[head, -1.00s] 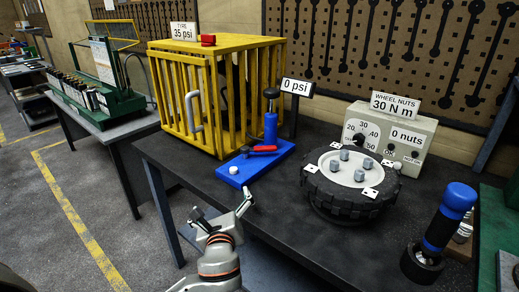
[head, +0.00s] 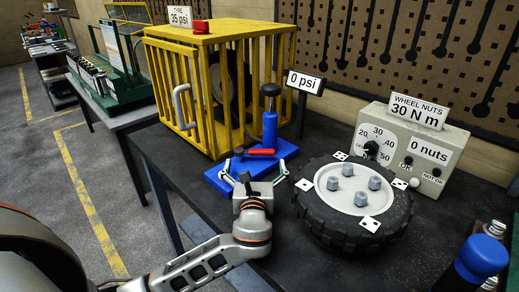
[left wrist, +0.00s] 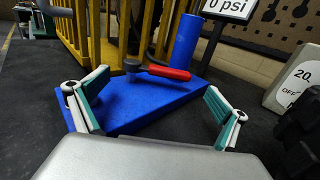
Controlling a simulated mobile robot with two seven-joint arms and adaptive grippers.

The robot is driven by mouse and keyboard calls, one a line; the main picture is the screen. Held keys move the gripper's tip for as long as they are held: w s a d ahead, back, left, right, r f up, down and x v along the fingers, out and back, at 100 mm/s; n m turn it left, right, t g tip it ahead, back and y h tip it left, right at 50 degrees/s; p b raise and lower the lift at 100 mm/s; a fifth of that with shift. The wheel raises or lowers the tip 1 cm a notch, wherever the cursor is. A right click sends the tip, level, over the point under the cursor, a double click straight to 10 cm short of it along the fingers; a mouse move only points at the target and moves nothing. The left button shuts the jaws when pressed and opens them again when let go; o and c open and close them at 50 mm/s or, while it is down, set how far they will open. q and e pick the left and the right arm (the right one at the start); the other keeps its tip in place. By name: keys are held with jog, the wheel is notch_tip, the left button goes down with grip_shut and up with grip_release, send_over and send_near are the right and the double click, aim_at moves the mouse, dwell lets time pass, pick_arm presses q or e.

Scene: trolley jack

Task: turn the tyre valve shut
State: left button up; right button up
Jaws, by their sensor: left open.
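The tyre valve shows as a red lever (head: 261,152) on a dark pivot, on a blue base plate (head: 290,149) beside the upright blue pump (head: 270,125). In the left wrist view the red lever (left wrist: 169,72) points right from its round dark pivot (left wrist: 133,66). My left gripper (head: 255,173) is open and empty at the near edge of the base plate. In the left wrist view its fingers (left wrist: 154,106) stand wide apart, with the lever beyond and between them, untouched. My right gripper is not in view.
A yellow cage (head: 215,90) holding a dark wheel stands behind; its sign reads 35 psi. A gauge sign (head: 305,82) reads 0 psi. A tyre with nuts (head: 345,222) lies close right of my gripper. A grey control box (head: 415,145) and blue-topped tool (head: 484,255) are further right.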

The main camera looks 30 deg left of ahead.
aim_at(255, 153)
pick_arm(q)
jog(key=x, duration=0.5)
jog(key=shift+a, duration=0.1)
jog(key=shift+x, duration=0.9)
jog(key=shift+c, duration=0.4)
jog(key=c, duration=1.4)
jog(key=shift+s+r+m+t+h+p, duration=0.3)
jog(key=shift+m+h+p, duration=0.2)
jog(key=shift+h+p, duration=0.25)
jog(key=shift+f+m+h+p, duration=0.2)
jog(key=shift+m+h+p, duration=0.1)
jog(key=shift+h, duration=0.05)
